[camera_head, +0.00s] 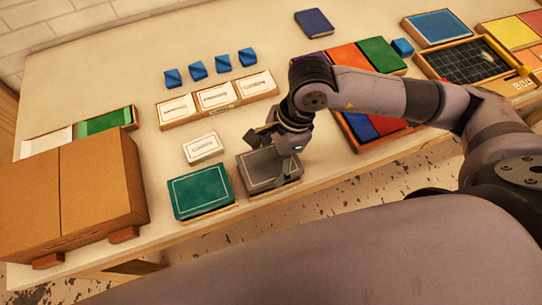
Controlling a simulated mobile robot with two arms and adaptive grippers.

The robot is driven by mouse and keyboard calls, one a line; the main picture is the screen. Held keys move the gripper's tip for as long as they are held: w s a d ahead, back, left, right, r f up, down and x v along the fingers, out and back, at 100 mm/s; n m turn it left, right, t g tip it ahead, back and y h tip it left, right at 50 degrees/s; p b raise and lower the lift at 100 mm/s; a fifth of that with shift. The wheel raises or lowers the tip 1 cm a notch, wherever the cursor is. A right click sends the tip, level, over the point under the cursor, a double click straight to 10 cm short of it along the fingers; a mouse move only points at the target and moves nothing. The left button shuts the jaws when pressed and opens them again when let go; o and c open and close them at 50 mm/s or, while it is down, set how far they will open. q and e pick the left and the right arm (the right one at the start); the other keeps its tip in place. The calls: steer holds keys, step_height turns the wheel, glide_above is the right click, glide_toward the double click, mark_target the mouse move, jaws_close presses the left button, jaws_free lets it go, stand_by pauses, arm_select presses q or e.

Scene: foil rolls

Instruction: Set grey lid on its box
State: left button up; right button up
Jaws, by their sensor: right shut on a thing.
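The grey lid (259,172) is near the table's front edge, just right of a green-lidded box. It has a thin light outline on its top. My right gripper (277,143) reaches down over the lid's far part and is shut on it. A strip of the box's tan wall (275,190) shows below the lid's front edge. The lid lies over this box; I cannot tell whether it rests fully on it or is slightly above. The gripper hides the lid's far right part. My left gripper is out of view.
The green-lidded box (202,191) stands close on the left, with a white card box (203,148) behind. A tray of white boxes (218,97) and several blue blocks (197,70) lie farther back. A brown cabinet (75,195) stands left. Coloured boxes (350,57) fill the right.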

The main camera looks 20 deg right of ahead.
steer(key=shift+f+b, duration=0.4)
steer(key=o, duration=1.2)
steer(key=v, duration=1.2)
